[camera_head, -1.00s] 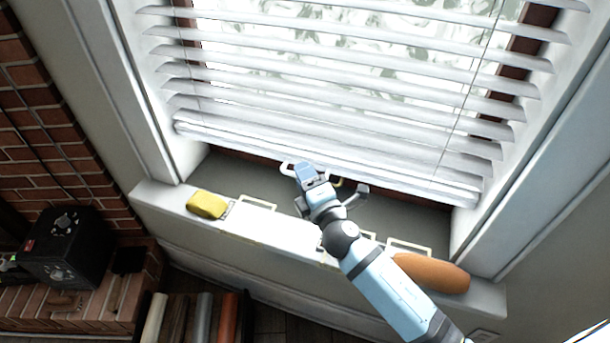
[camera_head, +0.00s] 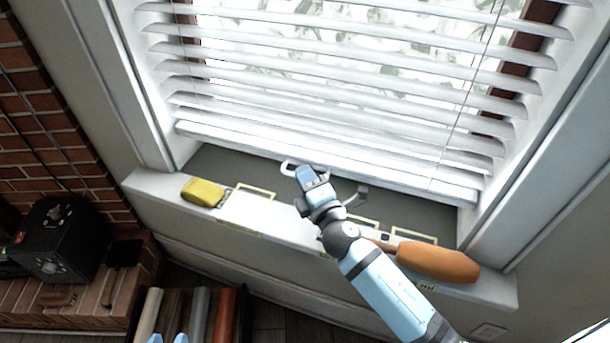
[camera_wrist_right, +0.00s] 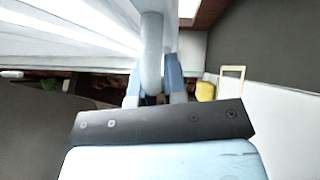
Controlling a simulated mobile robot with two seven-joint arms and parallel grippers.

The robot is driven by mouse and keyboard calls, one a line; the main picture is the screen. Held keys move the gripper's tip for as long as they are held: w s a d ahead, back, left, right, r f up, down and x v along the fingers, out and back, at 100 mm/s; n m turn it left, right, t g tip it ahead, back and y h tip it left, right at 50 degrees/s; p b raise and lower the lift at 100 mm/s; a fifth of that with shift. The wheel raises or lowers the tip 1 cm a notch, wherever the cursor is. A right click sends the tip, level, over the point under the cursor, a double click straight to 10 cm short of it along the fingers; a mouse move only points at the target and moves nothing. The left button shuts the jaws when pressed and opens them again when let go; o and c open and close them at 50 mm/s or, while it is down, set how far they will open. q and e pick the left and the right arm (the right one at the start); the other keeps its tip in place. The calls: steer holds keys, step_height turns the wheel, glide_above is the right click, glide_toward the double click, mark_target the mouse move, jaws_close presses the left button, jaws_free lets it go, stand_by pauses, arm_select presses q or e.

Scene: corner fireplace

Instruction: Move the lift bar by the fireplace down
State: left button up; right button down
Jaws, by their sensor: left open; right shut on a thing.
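The lift bar (camera_head: 400,180) is the thick white bottom rail of a slatted window blind; it hangs level above the grey window recess. My right gripper (camera_head: 303,172) is at the middle of the bar, shut on a pale handle (camera_head: 288,165) on its front. In the right wrist view, its blue fingers (camera_wrist_right: 153,88) close around the light handle (camera_wrist_right: 151,55), with the blind's white slats at upper left. The exact finger contact is partly hidden. My left gripper (camera_head: 168,338) shows only its blue fingertips at the bottom edge, apart and empty, far from the bar.
On the white sill (camera_head: 290,232) stand a yellow item (camera_head: 203,192), several thin frames and an orange paddle-like object (camera_head: 437,262) beside my right arm. A brick ledge with a black box (camera_head: 58,240) and upright rolls (camera_head: 198,315) stand lower left.

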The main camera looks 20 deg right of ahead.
arm_select(q)
steer(key=shift+a+r, duration=0.1)
steer(key=shift+a, duration=0.05)
arm_select(e)
steer(key=c, duration=1.2)
jaws_free()
steer(key=shift+o, duration=0.2)
steer(key=shift+s, duration=0.1)
steer(key=s+b, duration=0.1)
steer(key=s, duration=0.3)
steer(key=s+d+f+b, duration=0.1)
steer(key=s+b, duration=0.1)
steer(key=s, duration=0.2)
steer(key=s+f+b, duration=0.1)
steer(key=s, duration=0.3)
steer(key=shift+s+d, duration=0.3)
steer(key=shift+s, duration=0.1)
arm_select(q)
steer(key=d+r+t, duration=0.1)
steer(key=w+r+t+h, duration=0.1)
steer(key=w+d+r, duration=0.1)
steer(key=r, duration=0.1)
steer(key=shift+d+t+h, duration=0.3)
steer(key=shift+t+h, duration=0.1)
arm_select(e)
steer(key=shift+s+r, duration=0.2)
steer(key=shift+s, duration=0.15)
